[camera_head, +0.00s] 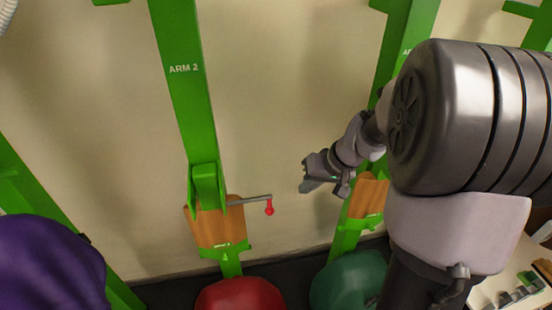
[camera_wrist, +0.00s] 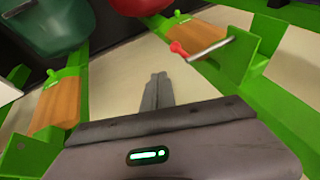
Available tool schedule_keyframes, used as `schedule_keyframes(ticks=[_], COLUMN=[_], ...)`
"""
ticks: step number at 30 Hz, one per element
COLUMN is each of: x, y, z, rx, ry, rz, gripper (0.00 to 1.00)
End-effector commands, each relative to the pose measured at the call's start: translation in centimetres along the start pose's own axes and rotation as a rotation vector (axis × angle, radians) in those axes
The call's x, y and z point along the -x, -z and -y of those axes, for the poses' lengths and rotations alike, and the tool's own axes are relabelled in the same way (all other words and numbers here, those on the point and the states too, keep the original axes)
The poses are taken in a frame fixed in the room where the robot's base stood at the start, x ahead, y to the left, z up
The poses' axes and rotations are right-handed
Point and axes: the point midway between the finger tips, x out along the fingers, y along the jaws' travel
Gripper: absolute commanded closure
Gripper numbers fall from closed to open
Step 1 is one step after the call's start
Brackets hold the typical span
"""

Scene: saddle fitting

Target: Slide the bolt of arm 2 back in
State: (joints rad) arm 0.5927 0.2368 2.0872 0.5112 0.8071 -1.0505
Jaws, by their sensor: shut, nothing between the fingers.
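Arm 2 (camera_head: 183,100) is a green upright post labelled "ARM 2", with a green bracket and a wooden block (camera_head: 217,228) at its lower end. Its bolt (camera_head: 250,200) is a grey rod sticking out to the right of the bracket, with a red-tipped handle (camera_head: 269,208) hanging down at its end. In the wrist view the bolt (camera_wrist: 212,48) and red handle tip (camera_wrist: 177,47) are at the upper right. My gripper (camera_head: 306,176) is shut and empty, to the right of the handle and apart from it. Its closed fingers (camera_wrist: 157,90) show in the wrist view.
A red rounded object (camera_head: 240,295) lies below arm 2, a dark green one (camera_head: 346,281) to its right, a purple one (camera_head: 48,262) at lower left. Another green post with a wooden block (camera_head: 368,196) stands close behind my arm. The pale wall between the posts is clear.

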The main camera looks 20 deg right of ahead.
Motion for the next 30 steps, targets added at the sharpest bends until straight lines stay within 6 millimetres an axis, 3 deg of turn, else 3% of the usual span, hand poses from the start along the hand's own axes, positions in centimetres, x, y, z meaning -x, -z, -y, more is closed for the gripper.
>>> schedule_keyframes(ticks=[3,12,19,30], x=[-2.9,-9.2,-11.2,-11.4], y=[-0.3,-0.4,-0.8,-0.8], z=[-0.1,0.2,2.4,2.8], rx=[-0.001,0.001,0.0,0.0], ry=[0.002,0.001,0.001,0.0], rz=[0.005,0.005,0.004,0.003], gripper=[1.0,1.0,1.0,1.0])
